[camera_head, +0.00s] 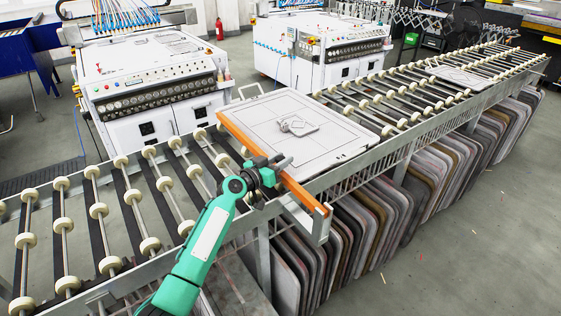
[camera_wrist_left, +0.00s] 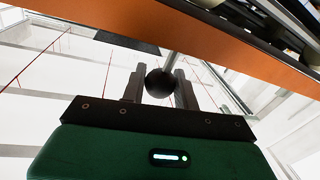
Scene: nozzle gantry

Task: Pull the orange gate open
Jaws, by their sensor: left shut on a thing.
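The orange gate (camera_head: 250,150) is a long bar lying across the roller conveyor, along the left edge of a white board (camera_head: 300,125). My left gripper (camera_head: 272,172) is at the bar's near half, with my green arm reaching in from the lower left. In the left wrist view the gripper (camera_wrist_left: 160,85) is shut on a dark round knob (camera_wrist_left: 160,82) on a thin metal stem. The orange gate (camera_wrist_left: 190,40) crosses the top of that view, beyond the knob. My right gripper is in neither view.
The conveyor's white rollers (camera_head: 98,210) run to the left of the gate and continue at the upper right. Several boards (camera_head: 400,200) stand upright in a rack below. White machines (camera_head: 150,75) stand behind.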

